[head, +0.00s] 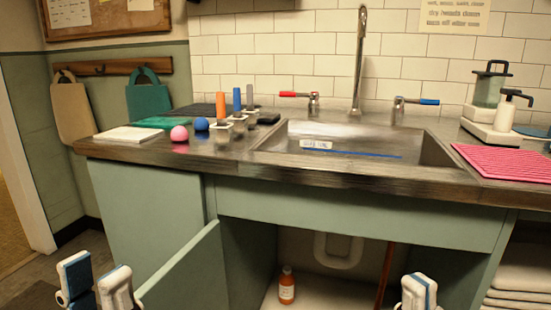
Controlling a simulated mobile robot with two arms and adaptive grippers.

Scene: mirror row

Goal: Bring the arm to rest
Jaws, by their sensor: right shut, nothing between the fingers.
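My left gripper (96,284) shows at the bottom left edge, low in front of the green cabinet. Its two white and blue fingers stand apart with nothing visible between them. My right gripper (418,291) shows at the bottom right, in front of the opening under the sink. Its fingers are together and hold nothing. Both arms are below the frame, so only the finger ends are visible. Both grippers are lower than the counter top (330,174).
An open cabinet door (185,272) stands out near my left gripper. An orange bottle (287,286) stands under the sink (350,146). The counter holds a pink ball (179,134), a blue ball (201,124), small cups with coloured sticks, a pink ribbed mat (503,162) and a soap pump (505,115).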

